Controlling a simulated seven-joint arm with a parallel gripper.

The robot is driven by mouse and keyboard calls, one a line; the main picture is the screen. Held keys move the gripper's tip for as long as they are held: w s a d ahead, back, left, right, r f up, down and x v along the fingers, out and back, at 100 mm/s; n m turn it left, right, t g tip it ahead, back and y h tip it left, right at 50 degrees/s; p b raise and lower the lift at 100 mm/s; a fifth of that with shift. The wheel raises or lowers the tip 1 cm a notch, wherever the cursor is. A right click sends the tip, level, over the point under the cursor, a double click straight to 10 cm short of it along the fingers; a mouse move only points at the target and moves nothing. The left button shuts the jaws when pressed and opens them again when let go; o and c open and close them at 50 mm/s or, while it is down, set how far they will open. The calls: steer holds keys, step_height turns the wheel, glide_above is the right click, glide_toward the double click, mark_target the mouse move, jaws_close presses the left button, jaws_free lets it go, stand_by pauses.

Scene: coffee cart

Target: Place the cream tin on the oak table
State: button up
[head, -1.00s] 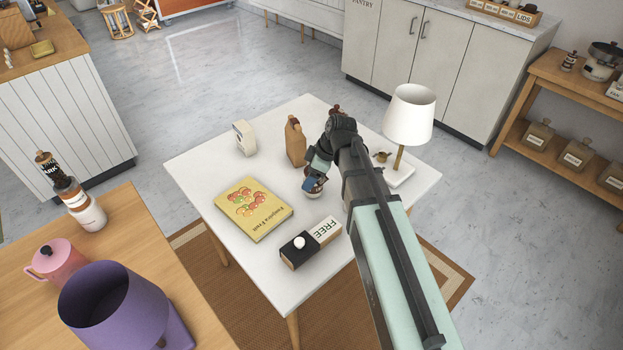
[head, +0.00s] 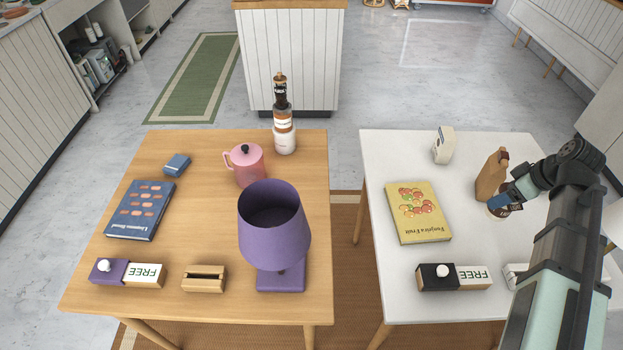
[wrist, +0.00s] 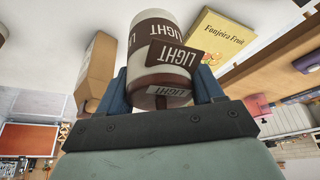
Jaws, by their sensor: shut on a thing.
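The cream tin (wrist: 156,35), with brown bands and the word LIGHT, is between the two blue fingers of my gripper (wrist: 163,88) in the wrist view. My gripper (head: 512,196) is shut on it. In the head view, the tin (head: 497,212) shows only in part at the right of the white table, beside a brown bag; the gripper hides the rest. I cannot tell whether it touches the tabletop. The oak table (head: 215,215) stands to the left, across a gap from the white table (head: 465,265).
The oak table holds a purple lamp (head: 274,225), pink pot (head: 246,165), blue book (head: 140,210), small blue box (head: 177,165), FREE box (head: 128,272) and wooden block (head: 204,279). Stacked-looking containers (head: 284,138) are at its back right. Its middle is clear. The brown bag (head: 491,178) and yellow book (head: 418,212) are near my gripper.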

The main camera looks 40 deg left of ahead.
steer(key=s+a+n+g, duration=0.1)
steer(key=s+a+n, duration=0.3)
steer(key=s+a, duration=0.5)
steer(key=s+a+n+g+h, duration=0.1)
steer(key=s+a+n, duration=0.3)
steer(key=s+a, duration=0.6)
steer(key=s+a+n+g, duration=0.2)
steer(key=s+a, duration=0.8)
steer(key=a, duration=1.8)
steer(key=shift+s+a+n+h, duration=0.2)
steer(key=shift+n+h, duration=0.2)
steer(key=shift+n, duration=0.7)
steer(key=shift+f, duration=4.9)
steer(key=o, duration=1.3)
steer(key=shift+d+f, duration=0.1)
steer(key=shift+c, duration=0.2)
